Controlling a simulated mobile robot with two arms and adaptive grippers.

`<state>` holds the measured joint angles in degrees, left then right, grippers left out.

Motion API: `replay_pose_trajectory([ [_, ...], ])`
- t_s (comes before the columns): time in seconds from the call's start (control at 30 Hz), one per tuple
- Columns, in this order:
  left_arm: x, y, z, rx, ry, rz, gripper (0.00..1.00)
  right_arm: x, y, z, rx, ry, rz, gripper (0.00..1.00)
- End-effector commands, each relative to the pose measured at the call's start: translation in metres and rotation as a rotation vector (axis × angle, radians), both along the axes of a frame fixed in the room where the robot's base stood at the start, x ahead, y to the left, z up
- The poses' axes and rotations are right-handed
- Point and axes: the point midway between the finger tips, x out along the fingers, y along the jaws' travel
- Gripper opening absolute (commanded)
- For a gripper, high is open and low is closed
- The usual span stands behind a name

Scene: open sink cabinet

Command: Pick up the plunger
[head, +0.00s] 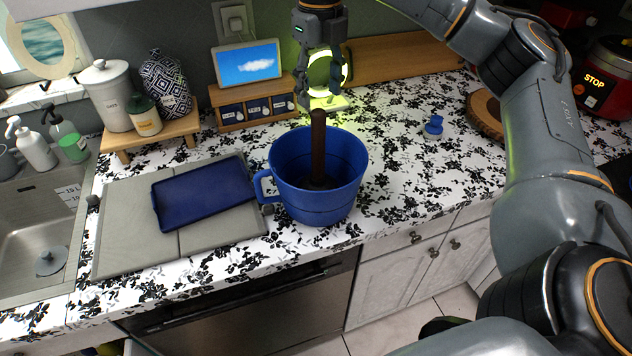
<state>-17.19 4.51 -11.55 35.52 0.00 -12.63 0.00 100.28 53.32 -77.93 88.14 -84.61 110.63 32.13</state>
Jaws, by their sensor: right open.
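The plunger (318,146) stands nearly upright inside a large blue mug-shaped bucket (312,207) on the counter. Its dark brown handle rises above the rim, and its dark cup sits low inside, partly hidden by the bucket's front wall. My right gripper (320,101) points down just above and behind the handle's top in the picture. Its fingers are apart with nothing between them. I cannot tell the exact gap between the fingers and the handle. My left gripper is not in view.
A blue tray (204,192) lies on a grey mat left of the bucket. A small wooden drawer unit (252,104) with a tablet stands behind. The sink (32,225) is far left.

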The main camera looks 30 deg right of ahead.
Motion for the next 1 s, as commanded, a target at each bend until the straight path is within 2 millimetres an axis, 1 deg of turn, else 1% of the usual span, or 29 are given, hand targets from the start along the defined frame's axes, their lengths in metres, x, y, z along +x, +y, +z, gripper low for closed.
replay_pose_trajectory([
  [0.03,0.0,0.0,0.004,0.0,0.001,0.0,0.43,-0.001,-0.001,-0.01,-0.002,0.007,0.0,0.55],
  [0.2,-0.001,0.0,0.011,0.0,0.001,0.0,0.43,-0.001,0.0,-0.044,0.002,0.006,0.002,0.55],
  [0.3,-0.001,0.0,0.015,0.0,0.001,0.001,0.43,-0.001,0.0,-0.059,0.002,0.005,0.003,0.55],
  [0.4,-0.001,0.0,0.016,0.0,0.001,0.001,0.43,0.0,0.001,-0.069,0.004,0.003,0.004,0.55],
  [0.53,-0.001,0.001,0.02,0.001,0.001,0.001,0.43,0.0,0.001,-0.076,0.004,0.003,0.004,0.55],
  [0.67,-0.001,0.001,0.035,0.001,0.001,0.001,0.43,0.002,-0.001,-0.091,0.004,0.006,0.004,0.55],
  [0.73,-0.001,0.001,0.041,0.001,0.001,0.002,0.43,0.002,-0.002,-0.102,0.004,0.006,0.005,0.55],
  [0.8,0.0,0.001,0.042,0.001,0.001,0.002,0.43,0.003,-0.001,-0.113,0.004,0.004,0.005,0.55],
  [0.87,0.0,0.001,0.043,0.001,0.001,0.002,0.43,0.003,-0.001,-0.119,0.004,0.003,0.005,0.55],
  [1.0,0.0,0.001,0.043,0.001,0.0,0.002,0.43,0.003,-0.001,-0.125,0.006,0.001,0.005,0.55],
])
